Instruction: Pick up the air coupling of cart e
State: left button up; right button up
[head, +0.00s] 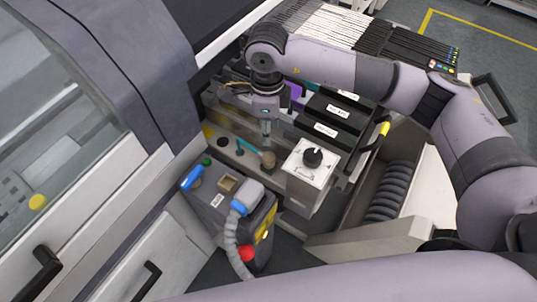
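My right gripper (266,138) points down over the narrow shelf of a trolley. Its fingers look close together, but the gap between them is not clear. A small round brownish fitting (268,160), which may be the air coupling, stands just below the fingertips; whether they touch it cannot be told. A thin blue part (241,147) lies beside it to the left. A grey plug (247,193) with a blue collar and ribbed grey hose sits on a dark box in front. No cart letter is readable. My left gripper is out of view.
A white box with a black knob (313,157) stands close right of the gripper. Black labelled feeders (338,110) are behind it. The dark box (218,205) carries a red button (246,253). A white machine with a window fills the left.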

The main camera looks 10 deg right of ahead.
aim_at(269, 156)
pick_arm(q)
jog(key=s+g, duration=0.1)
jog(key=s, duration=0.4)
pick_arm(e)
notch_tip(269, 156, down, 4)
jog(key=shift+p, duration=0.35)
jog(key=shift+w+a+f, duration=0.1)
jog(key=shift+w+f, duration=0.1)
jog(key=shift+f, duration=0.7)
notch_tip(269, 156, down, 2)
jog(key=shift+p, duration=0.35)
jog(key=shift+f, duration=0.3)
jog(key=f, duration=0.1)
jog(key=f+p, duration=0.1)
jog(key=f, duration=0.1)
jog(key=shift+d+f+p, duration=0.25)
jog(key=shift+f+p, duration=0.05)
jog(key=shift+f, duration=0.4)
jog(key=c, duration=0.8)
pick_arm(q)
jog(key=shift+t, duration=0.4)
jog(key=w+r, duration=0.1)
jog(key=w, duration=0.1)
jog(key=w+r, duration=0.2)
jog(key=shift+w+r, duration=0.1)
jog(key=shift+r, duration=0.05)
pick_arm(e)
grip_shut()
